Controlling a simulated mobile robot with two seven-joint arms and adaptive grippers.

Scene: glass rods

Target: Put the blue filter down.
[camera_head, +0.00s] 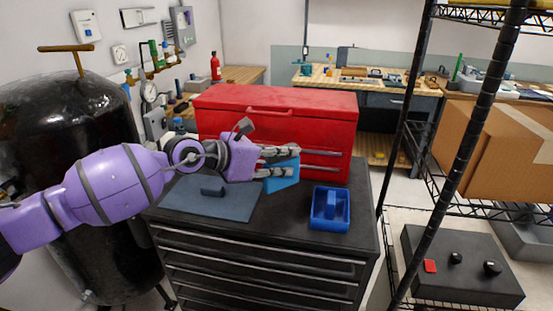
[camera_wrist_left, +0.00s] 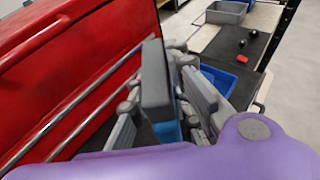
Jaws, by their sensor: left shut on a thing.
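My left gripper (camera_head: 280,162) reaches in from the left and is shut on the blue filter (camera_head: 284,178). It holds the filter above the black top of the drawer cabinet (camera_head: 282,232), in front of the red toolbox. A blue tray (camera_head: 316,222) stands on the cabinet to the right of the gripper, with a blue piece (camera_head: 335,205) inside. My right gripper is not in view.
The red toolbox (camera_head: 275,98) stands close behind the gripper. A black wire shelf (camera_head: 400,150) rises at the right. Bare cabinet top shows between mat and tray.

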